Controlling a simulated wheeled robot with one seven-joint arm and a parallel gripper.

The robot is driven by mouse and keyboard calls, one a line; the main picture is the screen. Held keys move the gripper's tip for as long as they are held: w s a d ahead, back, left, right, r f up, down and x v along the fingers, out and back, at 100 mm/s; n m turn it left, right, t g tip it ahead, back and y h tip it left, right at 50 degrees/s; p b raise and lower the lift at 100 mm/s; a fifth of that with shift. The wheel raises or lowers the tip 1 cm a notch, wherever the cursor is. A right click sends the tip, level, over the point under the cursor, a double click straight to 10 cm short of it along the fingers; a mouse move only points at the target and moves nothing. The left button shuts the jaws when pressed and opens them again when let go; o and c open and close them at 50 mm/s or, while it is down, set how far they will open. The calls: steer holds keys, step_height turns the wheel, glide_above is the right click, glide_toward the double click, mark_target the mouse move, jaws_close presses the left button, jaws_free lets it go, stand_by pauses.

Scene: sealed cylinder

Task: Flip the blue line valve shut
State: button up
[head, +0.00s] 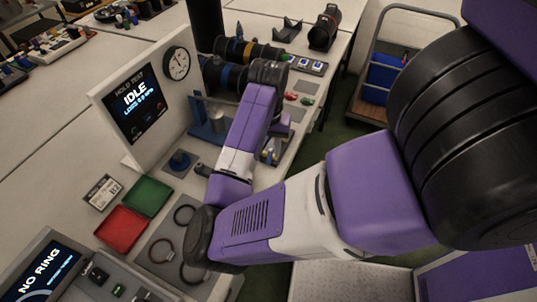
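My arm reaches over the bench from the right, and its dark wrist (268,72) is beside a dark cylinder with a blue band (226,76). The purple end below the wrist is partly behind my forearm; the fingertips are hidden, so I cannot tell if the gripper is open or shut. A second dark cylinder with a yellow band (247,51) lies behind, with a small blue fitting (239,30) on top. I cannot make out a blue line valve or its lever position; my wrist covers the blue-banded cylinder's right end.
A hold test panel (136,100) reading IDLE and a round gauge (177,63) stand to the left. Red (122,229) and green (147,196) trays, and a mat with dark rings (165,251), lie in front. A cart (385,75) stands at the right.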

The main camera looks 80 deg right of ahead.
mark_target(269, 158)
steer(key=shift+f, duration=1.5)
steer(key=shift+c, duration=0.3)
jaws_close()
steer(key=shift+w+d+m, duration=0.1)
steer(key=shift+w+m, duration=0.1)
steer(key=shift+m, duration=0.6)
steer(key=shift+w+m, duration=0.2)
steer(key=shift+m, duration=0.6)
steer(key=shift+o, duration=0.3)
jaws_free()
